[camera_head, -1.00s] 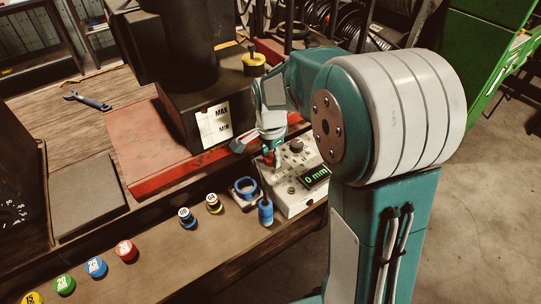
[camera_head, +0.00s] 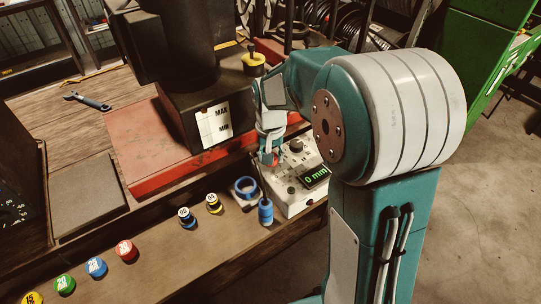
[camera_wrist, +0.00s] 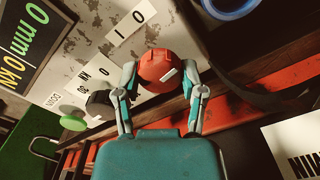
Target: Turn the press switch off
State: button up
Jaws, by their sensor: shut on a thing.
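The press switch is a red round knob (camera_wrist: 163,63) with a white mark on the grey control panel (camera_wrist: 110,25). White labels with "0" and "I" lie beside it in the wrist view. My gripper (camera_wrist: 160,72) has one finger on each side of the knob and is shut on it. In the head view my gripper (camera_head: 268,157) reaches down to the control box (camera_head: 297,200) at the front of the press, and only a little red of the knob (camera_head: 270,158) shows. Which label the mark points to is not clear.
A display (camera_head: 315,177) on the box reads 0 mm in green. A black knob (camera_wrist: 99,104) and a green button (camera_wrist: 73,122) are close to my left finger in the wrist view. A blue ring (camera_head: 246,187) and a blue-handled tool (camera_head: 265,212) lie beside the box.

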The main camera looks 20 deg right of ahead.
jog(key=n, duration=0.7)
jog(key=shift+w, duration=0.1)
dwell(0.5)
jog(key=o, duration=1.2)
jog(key=shift+c, duration=0.2)
notch_tip(320, 180, up, 12)
jog(key=shift+a+f, duration=0.1)
